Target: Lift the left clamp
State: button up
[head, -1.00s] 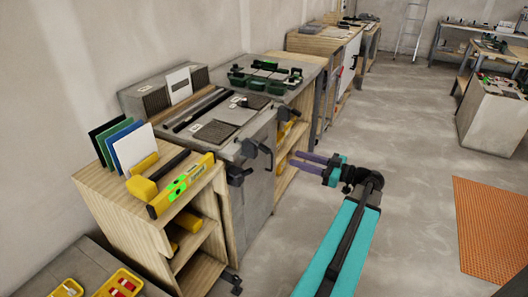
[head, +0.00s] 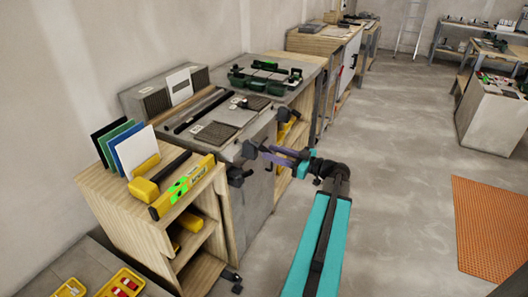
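Two dark clamps sit on the front edge of the grey tiled bench (head: 262,190). The left clamp (head: 237,177) is nearer to me and lower in the picture. The other clamp (head: 252,149) is a little farther along the edge. My gripper (head: 266,152) has two purple fingers with a gap between them, so it is open.
A wooden shelf unit (head: 140,222) with a yellow level (head: 183,188) and a yellow-headed mallet (head: 150,187) stands at the left. A green tool (head: 262,76) lies on the bench behind. The floor at right is open, with an orange mat (head: 492,228).

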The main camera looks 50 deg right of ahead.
aim_at(267, 150)
jog(key=shift+x, duration=1.5)
